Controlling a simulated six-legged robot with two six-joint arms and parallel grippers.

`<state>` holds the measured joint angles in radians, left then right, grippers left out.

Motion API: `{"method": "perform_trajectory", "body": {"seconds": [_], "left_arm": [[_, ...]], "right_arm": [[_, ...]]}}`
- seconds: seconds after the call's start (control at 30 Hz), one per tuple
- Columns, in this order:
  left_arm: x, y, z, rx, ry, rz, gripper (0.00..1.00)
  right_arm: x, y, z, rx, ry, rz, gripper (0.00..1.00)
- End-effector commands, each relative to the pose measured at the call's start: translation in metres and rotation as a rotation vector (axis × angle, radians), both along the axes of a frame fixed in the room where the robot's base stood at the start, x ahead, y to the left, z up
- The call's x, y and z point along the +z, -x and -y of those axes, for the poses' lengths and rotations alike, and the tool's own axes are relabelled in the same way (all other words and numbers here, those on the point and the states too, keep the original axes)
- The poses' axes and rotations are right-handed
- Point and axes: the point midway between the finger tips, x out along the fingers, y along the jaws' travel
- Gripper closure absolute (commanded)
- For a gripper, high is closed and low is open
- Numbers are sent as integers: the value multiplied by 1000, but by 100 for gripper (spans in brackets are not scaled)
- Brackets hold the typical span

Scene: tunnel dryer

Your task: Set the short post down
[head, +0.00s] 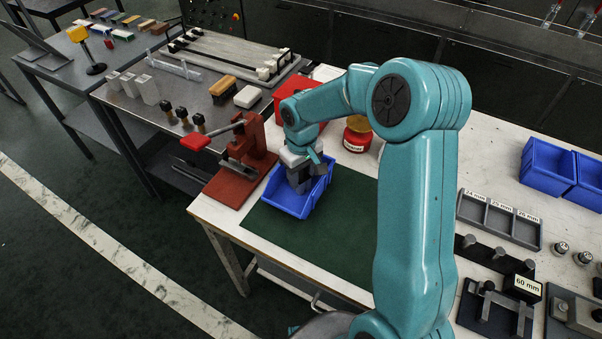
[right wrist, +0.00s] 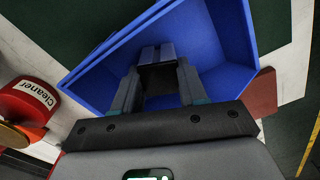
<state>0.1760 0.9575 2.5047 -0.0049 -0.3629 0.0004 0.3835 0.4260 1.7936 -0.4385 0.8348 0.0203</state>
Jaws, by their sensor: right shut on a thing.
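My right gripper (head: 300,184) points down into a blue bin (head: 322,198) on the green mat. In the right wrist view its two grey fingers (right wrist: 158,82) are shut on a small dark grey piece, which I take to be the short post (right wrist: 158,54). The piece sits between the fingertips, inside the outline of the blue bin (right wrist: 210,38). The fingers hide much of it, and I cannot tell whether it touches the bin floor. In the head view the post cannot be told apart from the fingers. My left gripper is out of view.
A red lever press (head: 240,170) stands just left of the bin. A red Cleaner tin (head: 357,135) and a red box (head: 293,95) are behind it. The green mat (head: 335,232) is bare in front. Grey trays (head: 500,217) and a post rack (head: 497,254) lie at right.

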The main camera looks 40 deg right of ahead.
Motion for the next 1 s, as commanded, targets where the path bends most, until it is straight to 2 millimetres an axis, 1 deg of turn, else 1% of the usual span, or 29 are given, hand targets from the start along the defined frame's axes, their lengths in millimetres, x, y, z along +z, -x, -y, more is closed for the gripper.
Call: {"method": "perform_trajectory", "body": {"seconds": [0.1,0.13,0.2,0.47,0.57,0.6,0.67,0.9,1.0], "left_arm": [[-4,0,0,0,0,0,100],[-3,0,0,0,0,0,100],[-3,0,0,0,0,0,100],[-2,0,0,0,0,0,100],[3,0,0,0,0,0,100],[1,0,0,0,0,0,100],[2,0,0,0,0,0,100],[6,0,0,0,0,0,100],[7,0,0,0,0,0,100]], "right_arm": [[-5,0,0,0,0,0,90],[-4,0,0,0,0,0,52],[-3,0,0,0,0,0,32],[-2,0,0,0,0,0,32],[4,0,0,0,0,1,32],[8,-1,0,-1,1,3,32],[18,-1,0,-1,0,3,32],[76,-1,0,0,2,5,32],[95,0,0,0,1,4,32]]}}
